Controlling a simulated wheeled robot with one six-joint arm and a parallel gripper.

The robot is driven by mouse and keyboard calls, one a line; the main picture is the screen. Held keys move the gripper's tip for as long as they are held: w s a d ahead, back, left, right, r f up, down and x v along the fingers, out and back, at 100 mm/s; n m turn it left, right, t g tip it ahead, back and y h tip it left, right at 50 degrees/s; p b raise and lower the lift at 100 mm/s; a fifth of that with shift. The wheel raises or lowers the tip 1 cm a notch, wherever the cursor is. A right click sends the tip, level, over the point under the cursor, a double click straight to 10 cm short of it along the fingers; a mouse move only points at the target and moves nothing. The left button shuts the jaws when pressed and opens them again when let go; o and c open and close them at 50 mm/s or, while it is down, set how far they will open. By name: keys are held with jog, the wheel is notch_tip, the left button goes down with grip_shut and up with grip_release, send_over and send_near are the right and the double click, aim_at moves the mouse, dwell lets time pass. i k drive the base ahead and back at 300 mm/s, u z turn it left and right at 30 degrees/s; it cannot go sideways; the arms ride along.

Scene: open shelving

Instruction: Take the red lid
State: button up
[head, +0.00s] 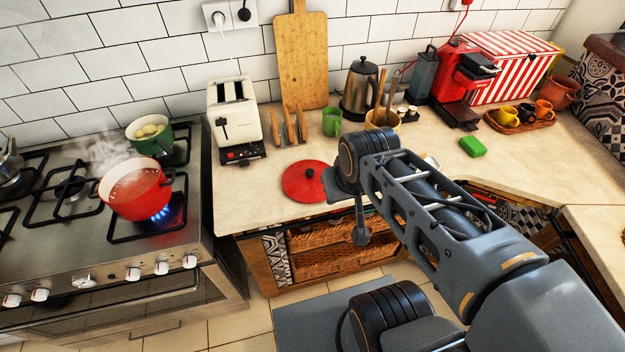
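The red lid (304,181) lies flat on the beige counter, with a small dark knob in its middle. Its right edge is partly covered by my arm. My gripper (360,236) seems to be the dark narrow end hanging below the wrist, in front of the counter edge, right of and nearer than the lid. It looks apart from the lid. Its fingers cannot be made out, so whether it is open or shut does not show. A red pot (136,189) without a lid steams over a lit blue flame on the stove.
A cream toaster (236,118) and a wooden rack (289,127) stand behind the lid, with a green mug (332,122) to their right. A green sponge (472,146) lies farther right. The counter (245,200) is bare left of the lid.

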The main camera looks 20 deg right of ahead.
aim_at(302, 182)
jog(key=u, duration=0.35)
jog(key=k, duration=0.45)
jog(key=u, duration=1)
jog(key=i, duration=0.9)
jog(key=z, duration=0.6)
